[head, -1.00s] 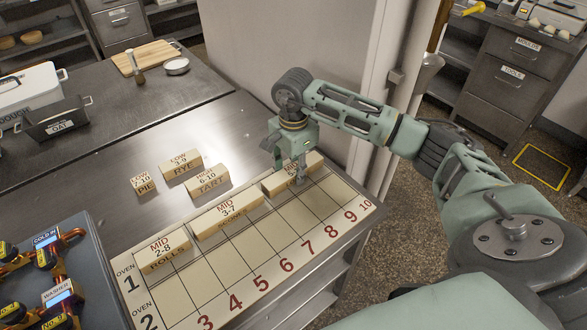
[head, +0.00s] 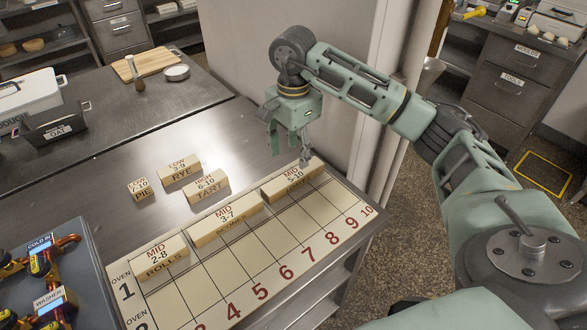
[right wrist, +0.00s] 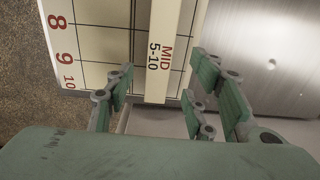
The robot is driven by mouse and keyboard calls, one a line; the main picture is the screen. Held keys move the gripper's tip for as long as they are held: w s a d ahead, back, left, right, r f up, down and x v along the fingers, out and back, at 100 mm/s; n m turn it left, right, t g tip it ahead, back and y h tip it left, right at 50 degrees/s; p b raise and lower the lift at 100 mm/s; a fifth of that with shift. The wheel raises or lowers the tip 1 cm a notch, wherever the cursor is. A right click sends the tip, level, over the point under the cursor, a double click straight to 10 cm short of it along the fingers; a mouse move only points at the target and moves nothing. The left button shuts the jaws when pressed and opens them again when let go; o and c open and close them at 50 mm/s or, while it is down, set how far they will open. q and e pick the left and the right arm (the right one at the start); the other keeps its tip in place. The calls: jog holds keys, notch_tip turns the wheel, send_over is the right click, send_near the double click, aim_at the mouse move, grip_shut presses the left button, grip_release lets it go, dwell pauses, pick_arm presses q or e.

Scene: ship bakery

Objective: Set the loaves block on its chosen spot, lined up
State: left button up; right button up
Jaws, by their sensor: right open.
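The loaves block, a long cream bar marked MID 5-10 (head: 284,187), lies along the oven 1 row at the right end of the numbered board (head: 283,241). The word on its side is too blurred to read surely. It runs parallel to the row; its near end is by column 10 in the right wrist view (right wrist: 172,40). My right gripper (head: 290,150) is open just above its right part. In the right wrist view my fingers (right wrist: 160,90) stand apart on either side of the block, with gaps. My left gripper is not in view.
The scones block (head: 225,220) and the rolls block (head: 160,257) lie in the same row to the left. The pie (head: 140,190), rye (head: 179,170) and tart (head: 208,188) blocks sit loose on the steel table behind. A white wall post (head: 375,100) stands close behind my right arm.

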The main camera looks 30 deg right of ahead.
notch_tip(320, 180, up, 4)
jog(key=shift+f, duration=0.2)
dwell(0.4)
